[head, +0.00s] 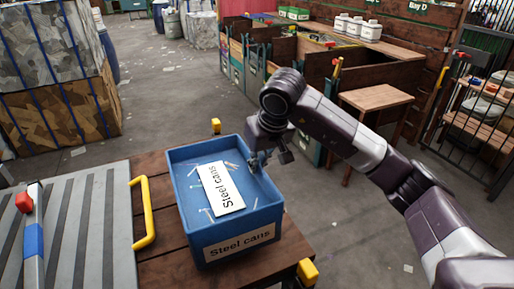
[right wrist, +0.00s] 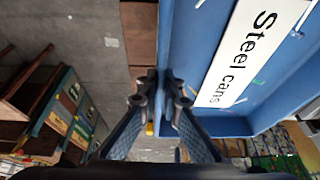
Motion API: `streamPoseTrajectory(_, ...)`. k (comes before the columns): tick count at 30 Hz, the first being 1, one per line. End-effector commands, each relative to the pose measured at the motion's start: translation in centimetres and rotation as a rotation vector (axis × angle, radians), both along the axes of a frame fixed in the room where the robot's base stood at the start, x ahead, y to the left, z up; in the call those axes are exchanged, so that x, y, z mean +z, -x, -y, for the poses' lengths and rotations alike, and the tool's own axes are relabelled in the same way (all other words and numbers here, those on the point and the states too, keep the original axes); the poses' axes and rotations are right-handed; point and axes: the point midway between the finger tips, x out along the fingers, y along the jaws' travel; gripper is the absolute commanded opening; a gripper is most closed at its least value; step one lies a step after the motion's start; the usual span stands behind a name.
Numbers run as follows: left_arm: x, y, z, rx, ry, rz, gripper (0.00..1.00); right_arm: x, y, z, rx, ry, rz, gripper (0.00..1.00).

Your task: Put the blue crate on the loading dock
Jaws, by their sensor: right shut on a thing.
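The blue crate (head: 188,242) is in the middle of the head view, over a brown wooden surface (head: 152,174) with yellow corner pieces. It is upright; I cannot tell whether it rests on the wood or hangs just above it. Its front label reads "Steel cans". A white card (head: 221,189) with the same words and several small thin bits lie inside. My right gripper (head: 260,160) is shut on the crate's right wall. In the right wrist view my fingers (right wrist: 161,90) pinch the wall of the blue crate (right wrist: 185,50) from both sides. My left gripper is not in view.
A grey ribbed surface (head: 90,225) with a yellow handle (head: 144,212) adjoins the wood at left. A red and blue bar (head: 33,230) lies there. Strapped bales (head: 55,75) stand at back left. Wooden bays and a small table (head: 377,98) stand right.

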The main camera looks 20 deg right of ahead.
Motion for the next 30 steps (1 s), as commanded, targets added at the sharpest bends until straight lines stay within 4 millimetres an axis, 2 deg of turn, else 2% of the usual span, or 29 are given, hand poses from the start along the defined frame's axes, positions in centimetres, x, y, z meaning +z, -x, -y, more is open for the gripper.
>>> streamPoseTrajectory(5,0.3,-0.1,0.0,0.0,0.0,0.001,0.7,-0.5,-0.2,-0.1,-0.001,-0.006,0.01,0.0)
streamPoseTrajectory(15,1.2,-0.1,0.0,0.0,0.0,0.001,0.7,-3.8,-0.1,-0.1,0.0,-0.007,0.01,0.0)
streamPoseTrajectory(27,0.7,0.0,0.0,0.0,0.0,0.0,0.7,-4.3,-0.2,-0.1,-0.001,-0.005,0.011,0.0)
streamPoseTrajectory(28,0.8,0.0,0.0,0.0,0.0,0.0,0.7,-4.5,0.0,0.0,0.0,0.0,0.001,0.09)
streamPoseTrajectory(30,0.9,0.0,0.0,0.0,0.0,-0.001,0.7,-4.5,0.0,0.0,0.0,0.0,0.001,0.16)
